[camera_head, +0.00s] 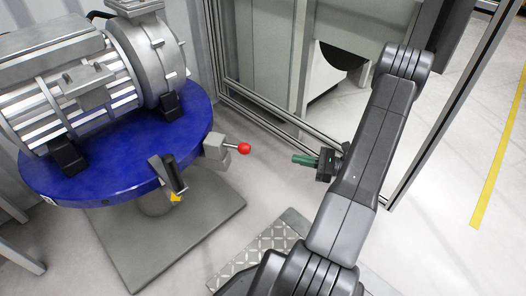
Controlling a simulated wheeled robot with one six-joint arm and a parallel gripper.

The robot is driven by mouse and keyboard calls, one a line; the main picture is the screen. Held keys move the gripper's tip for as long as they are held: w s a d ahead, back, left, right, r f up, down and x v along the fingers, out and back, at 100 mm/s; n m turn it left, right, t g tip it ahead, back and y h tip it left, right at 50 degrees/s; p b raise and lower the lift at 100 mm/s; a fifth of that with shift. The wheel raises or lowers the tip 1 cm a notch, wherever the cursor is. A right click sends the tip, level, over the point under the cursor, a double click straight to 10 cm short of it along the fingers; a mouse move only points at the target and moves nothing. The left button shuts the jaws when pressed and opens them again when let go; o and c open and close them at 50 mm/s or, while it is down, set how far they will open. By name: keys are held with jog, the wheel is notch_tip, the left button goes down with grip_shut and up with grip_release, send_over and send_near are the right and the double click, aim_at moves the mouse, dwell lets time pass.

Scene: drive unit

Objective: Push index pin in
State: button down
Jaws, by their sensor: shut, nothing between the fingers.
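A red ball knob (244,148) sits on a short metal rod that sticks out to the right from a grey block (214,147) at the rim of the blue round table (120,182). The knob and rod look like the index pin; how deep the rod sits in the block is hard to tell. My gripper (295,159) with green fingers is shut and empty. It is to the right of the red knob, apart from it, with its fingers pointing left towards it.
A grey motor-like drive unit (85,92) is on the blue table. A dark lever (174,172) with a yellow tip is at the table's front rim. A metal-framed enclosure (300,60) stands behind. Floor between gripper and knob is clear.

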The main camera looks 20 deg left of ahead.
jog(key=b, duration=0.3)
send_near(249, 149)
jog(key=a+f, duration=0.1)
jog(key=a, duration=0.4)
jog(key=shift+a+f, duration=0.1)
jog(key=shift+a, duration=0.85)
jog(key=a, duration=0.3)
jog(key=shift+s+a, duration=0.25)
jog(key=shift+d, duration=0.15)
jog(key=w+d+p, duration=0.2)
jog(key=d, duration=1.2)
